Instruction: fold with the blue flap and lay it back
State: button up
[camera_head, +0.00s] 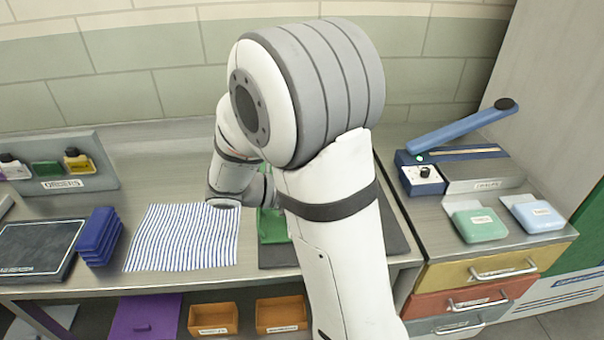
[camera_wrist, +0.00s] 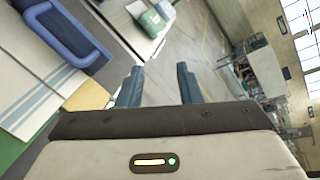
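My gripper shows in the wrist view as two blue fingers (camera_wrist: 159,74) held apart with nothing between them. In the head view my arm hides it. I cannot pick out a blue flap for certain. A blue lever (camera_head: 462,126) stands raised and tilted over a boxy device on the right bench. A green piece (camera_head: 271,226) lies on a dark board (camera_head: 280,256), mostly behind my arm. A white cloth with blue stripes (camera_head: 185,237) lies flat on the bench, left of that board.
A blue stack (camera_head: 99,237) and a dark panel (camera_head: 38,247) lie at the left. A green pack (camera_head: 480,224) and a pale blue pack (camera_head: 537,214) sit on the right bench. The wrist view shows a blue handle (camera_wrist: 66,38) at upper left and open floor beyond the fingers.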

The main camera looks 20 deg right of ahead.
jog(key=w+a+f+n+t+h, duration=0.1)
jog(key=w+a+n+t+h, duration=0.3)
jog(key=w+n, duration=0.55)
notch_tip(320, 180, down, 9)
jog(key=n+t+h, duration=0.1)
jog(key=n, duration=0.1)
jog(key=d, duration=0.2)
jog(key=d+r, duration=0.1)
jog(key=d, duration=0.2)
jog(key=d+p, duration=0.1)
jog(key=d, duration=0.2)
jog(key=shift+w+r, duration=0.1)
jog(key=shift+r, duration=0.25)
jog(key=shift+c, duration=0.2)
grip_shut()
